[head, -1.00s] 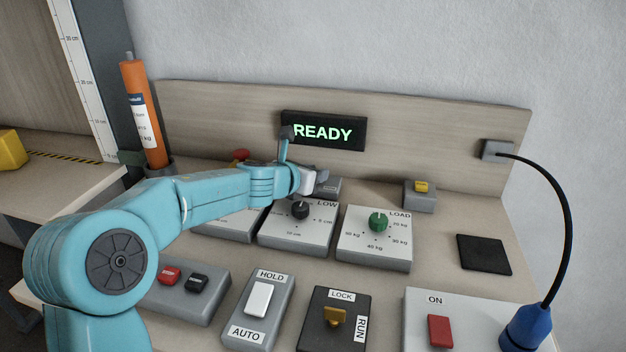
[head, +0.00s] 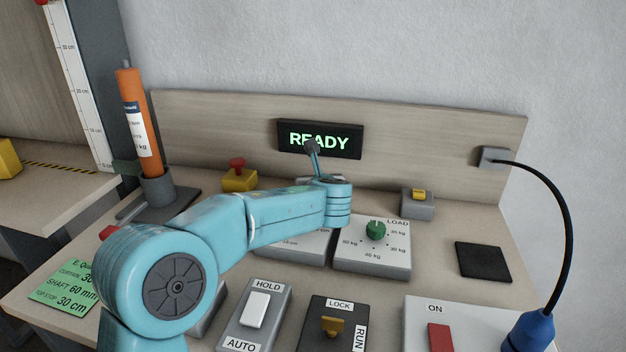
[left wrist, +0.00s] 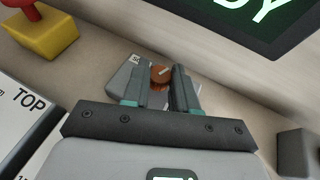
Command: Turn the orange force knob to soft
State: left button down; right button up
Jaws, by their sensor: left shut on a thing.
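The orange force knob (left wrist: 161,73) sits on a small grey box (left wrist: 122,80) in the left wrist view. A pale pointer mark shows on the knob's top. A partly covered label beginning "SO" is at the box's left end. My left gripper (left wrist: 160,82) has one finger on each side of the knob and is shut on it. In the head view my left arm (head: 285,215) hides the knob and most of its box. My right gripper is in neither view.
A display reading READY (head: 320,139) is on the back panel. The green LOAD knob (head: 376,230) stands right of my arm. A red button on a yellow base (head: 239,178) is behind it. A yellow-topped grey box (head: 418,202) stands further right.

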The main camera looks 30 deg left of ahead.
pick_arm(q)
jog(key=n+g+y+p, duration=0.2)
jog(key=p, duration=0.1)
jog(key=n+g+y+p, duration=0.1)
jog(key=shift+w+d+r+n+p, duration=0.2)
jog(key=shift+d+r+n+p, duration=0.1)
jog(key=shift+p, duration=0.1)
jog(key=shift+f+n+g+y+p, duration=0.25)
jog(key=shift+n+g+y+p, duration=0.4)
jog(key=shift+p, duration=0.35)
jog(key=shift+a, duration=0.1)
jog(key=c, duration=0.9)
grip_release()
jog(key=v, duration=1.5)
jog(key=shift+s+r+p, duration=0.1)
jog(key=shift+r+p, duration=0.05)
jog(key=shift+p, duration=0.2)
jog(key=shift+s+d+r, duration=0.15)
jog(key=shift+s+d, duration=0.05)
jog(key=shift+d, duration=0.35)
